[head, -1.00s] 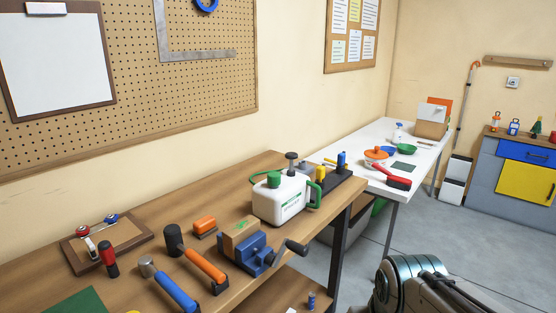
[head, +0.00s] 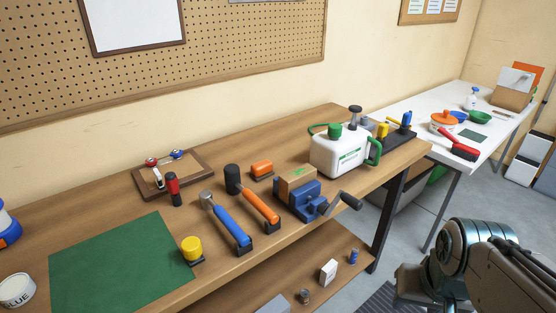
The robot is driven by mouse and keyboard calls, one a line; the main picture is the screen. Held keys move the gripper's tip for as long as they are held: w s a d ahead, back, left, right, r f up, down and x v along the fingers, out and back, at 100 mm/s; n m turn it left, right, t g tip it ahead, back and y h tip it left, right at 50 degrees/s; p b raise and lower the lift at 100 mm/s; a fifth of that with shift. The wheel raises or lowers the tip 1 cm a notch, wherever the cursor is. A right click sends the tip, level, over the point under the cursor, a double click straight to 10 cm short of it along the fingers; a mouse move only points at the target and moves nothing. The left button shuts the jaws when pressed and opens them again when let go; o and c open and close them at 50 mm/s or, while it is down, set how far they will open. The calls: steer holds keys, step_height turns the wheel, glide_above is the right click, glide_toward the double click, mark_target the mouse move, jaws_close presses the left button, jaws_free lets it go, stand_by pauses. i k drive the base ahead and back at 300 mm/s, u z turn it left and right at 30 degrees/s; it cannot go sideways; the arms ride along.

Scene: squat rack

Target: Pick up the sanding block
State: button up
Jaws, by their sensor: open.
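A small orange block with a grey underside (head: 262,169), which looks like the sanding block, lies on the wooden workbench (head: 120,211). It sits behind the orange-handled mallet (head: 258,203) and to the left of the wood piece in the blue vise. Nothing covers its top. Part of my arm shows at the lower right, beyond the bench's front edge and well apart from the block. My gripper's fingers are not visible.
The blue vise (head: 306,203) clamps a wood block (head: 297,180), with its crank toward the front edge. A white jug (head: 338,153) stands to the right. A blue-handled hammer (head: 231,222), yellow-topped item (head: 192,249) and green mat (head: 118,262) lie left. A lower shelf runs below.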

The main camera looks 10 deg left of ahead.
mark_target(262, 169)
steer(key=k, duration=0.65)
steer(key=z, duration=0.5)
steer(key=i, duration=1.9)
steer(key=u, duration=1.35)
steer(key=i, duration=0.5)
steer(key=u, duration=0.4)
